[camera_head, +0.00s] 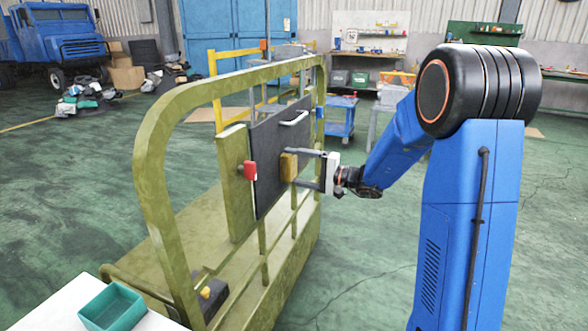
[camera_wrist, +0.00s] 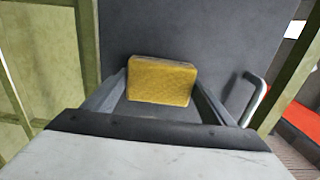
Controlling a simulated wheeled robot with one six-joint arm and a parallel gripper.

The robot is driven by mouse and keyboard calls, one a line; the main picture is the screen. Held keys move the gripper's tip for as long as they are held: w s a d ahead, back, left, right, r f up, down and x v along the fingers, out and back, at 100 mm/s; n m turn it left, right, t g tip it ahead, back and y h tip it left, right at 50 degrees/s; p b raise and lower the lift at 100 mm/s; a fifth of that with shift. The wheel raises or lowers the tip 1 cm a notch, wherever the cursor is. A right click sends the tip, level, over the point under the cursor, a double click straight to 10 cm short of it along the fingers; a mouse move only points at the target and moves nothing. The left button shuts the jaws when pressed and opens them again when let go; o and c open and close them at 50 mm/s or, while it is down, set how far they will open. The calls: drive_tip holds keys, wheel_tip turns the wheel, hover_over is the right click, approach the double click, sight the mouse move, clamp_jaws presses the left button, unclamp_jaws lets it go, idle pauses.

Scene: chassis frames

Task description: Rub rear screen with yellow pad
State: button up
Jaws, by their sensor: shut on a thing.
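The yellow pad (camera_head: 289,167) is between the fingers of my gripper (camera_head: 308,169), which is shut on it. In the wrist view the pad (camera_wrist: 161,81) shows upright between the two fingers, its broad face toward the camera. The rear screen is a dark grey panel (camera_head: 268,150) mounted in the olive-green frame. The pad is at the screen's face; whether it touches cannot be told for certain. The screen (camera_wrist: 200,30) fills the background behind the pad in the wrist view. A light handle (camera_head: 294,118) is on the screen's upper right part.
The olive tubular frame (camera_head: 150,165) surrounds the screen, with bars beside and below my gripper. A red block (camera_head: 250,170) sits at the screen's left edge. A teal tray (camera_head: 112,307) stands on a white surface at the lower left. Open floor lies right of the frame.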

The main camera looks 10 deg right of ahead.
drive_tip(key=w+d, duration=0.7)
drive_tip(key=w, duration=0.3)
drive_tip(key=shift+w+d, duration=0.25)
drive_tip(key=shift+d, duration=0.05)
idle(1.2)
drive_tip(key=shift+s+a, duration=0.5)
drive_tip(key=shift+s, duration=0.25)
drive_tip(key=shift+s+a, duration=0.5)
drive_tip(key=shift+s, duration=0.25)
drive_tip(key=shift+s+a, duration=1.05)
drive_tip(key=shift+s, duration=0.3)
drive_tip(key=shift+s+a, duration=1)
drive_tip(key=shift+s, duration=0.3)
drive_tip(key=shift+s+a, duration=1.05)
drive_tip(key=shift+s, duration=0.3)
drive_tip(key=shift+v, duration=2.95)
drive_tip(key=shift+d, duration=0.1)
drive_tip(key=shift+v, duration=1.45)
